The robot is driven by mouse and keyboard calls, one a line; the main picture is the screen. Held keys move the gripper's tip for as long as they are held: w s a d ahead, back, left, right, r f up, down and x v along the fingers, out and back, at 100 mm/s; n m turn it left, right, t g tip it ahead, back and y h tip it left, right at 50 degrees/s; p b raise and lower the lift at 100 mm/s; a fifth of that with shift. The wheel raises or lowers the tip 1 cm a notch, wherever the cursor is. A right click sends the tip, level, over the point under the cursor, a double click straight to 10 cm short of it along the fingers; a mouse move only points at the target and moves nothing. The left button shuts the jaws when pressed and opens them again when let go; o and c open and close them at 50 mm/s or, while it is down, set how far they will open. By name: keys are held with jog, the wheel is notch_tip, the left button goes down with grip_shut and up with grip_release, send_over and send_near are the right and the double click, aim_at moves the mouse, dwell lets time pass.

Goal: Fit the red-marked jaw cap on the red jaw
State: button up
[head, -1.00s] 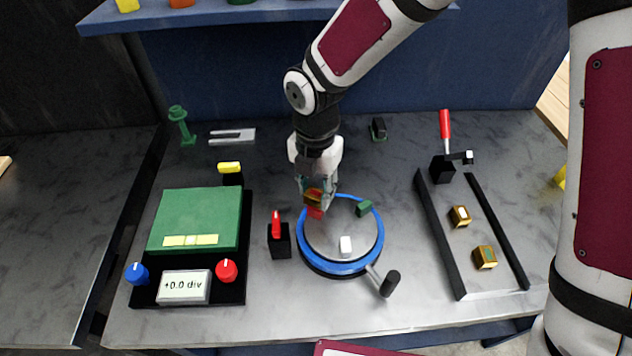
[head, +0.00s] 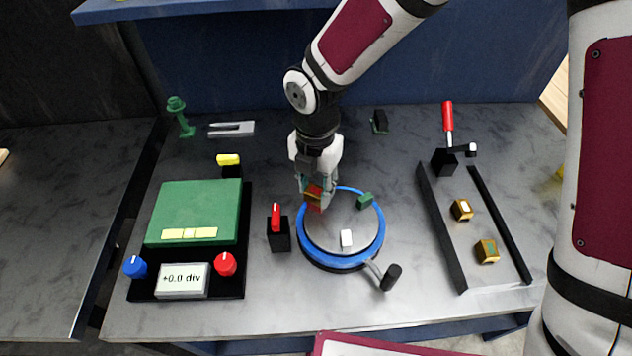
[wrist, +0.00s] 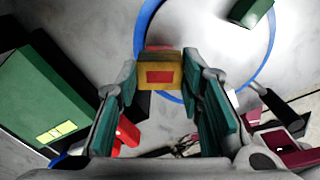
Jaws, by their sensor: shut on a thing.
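The brass-coloured jaw cap with a red mark (wrist: 160,75) is between my gripper's fingertips; it also shows in the head view (head: 313,192). My gripper (wrist: 161,80) is shut on its two sides. The red jaw (head: 314,208) stands at the far left of the round blue-rimmed table (head: 375,250), directly under the cap and mostly hidden. A strip of red shows just behind the cap in the wrist view. I cannot tell whether the cap is seated on the jaw. A green jaw (head: 365,201) and a white jaw (head: 346,238) on the table are bare.
Two other brass caps, white-marked (head: 462,209) and green-marked (head: 486,251), lie in the black-railed tray (head: 443,255) at right. A black crank handle (head: 390,277) sticks out in front of the round table. A black block with a red lever (head: 278,238) stands close left.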

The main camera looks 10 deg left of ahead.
jog(key=shift+f+b, duration=0.35)
jog(key=shift+f, duration=0.45)
jog(key=o, duration=1.8)
jog(key=shift+r, duration=0.1)
jog(key=shift+r+p, duration=1.6)
jog(key=shift+r, duration=1.8)
